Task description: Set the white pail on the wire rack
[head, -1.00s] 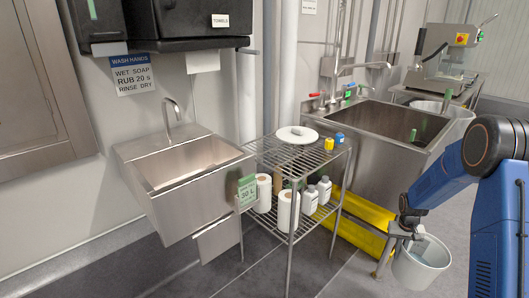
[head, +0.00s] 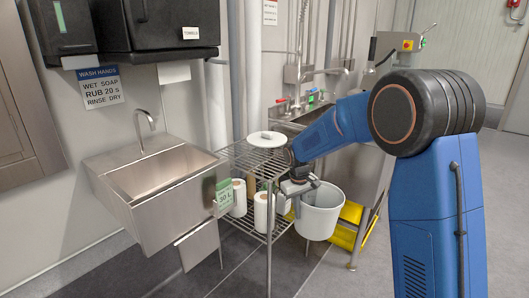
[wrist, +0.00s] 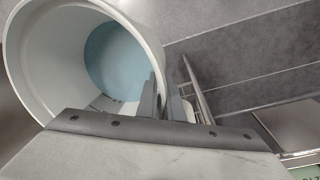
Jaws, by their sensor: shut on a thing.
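The white pail (head: 320,215) hangs upright from my gripper (head: 297,187), just right of the wire rack (head: 240,152) and lower than its top shelf. In the wrist view the pail (wrist: 28,70) fills the upper left, with a blue-grey bottom inside. My gripper (wrist: 162,98) is shut on the pail's wall near the rim. Part of the rack (wrist: 198,92) shows just right of the fingers. My arm hides the right part of the rack's top shelf in the head view.
White rolls (head: 262,211) stand on the lower shelf. A green sign (head: 223,197) hangs at the rack's left front. A hand sink (head: 150,185) is left, a larger sink (head: 300,117) behind.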

